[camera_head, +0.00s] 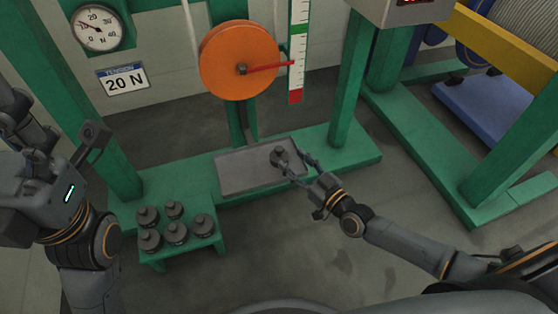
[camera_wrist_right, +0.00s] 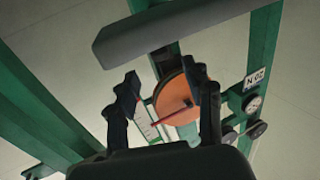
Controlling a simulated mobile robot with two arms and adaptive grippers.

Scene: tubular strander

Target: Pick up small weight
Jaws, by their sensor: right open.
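Several dark weights (camera_head: 175,232) of different sizes stand on a green stand at the lower left. My left gripper (camera_head: 65,140) is at the left edge, away from the weights. Its jaw state is unclear.
An orange wheel (camera_head: 238,60) with a red pointer stands behind the tray, beside a vertical scale (camera_head: 298,50). Green posts (camera_head: 350,80) flank the tray. Floor right of the stand is clear.

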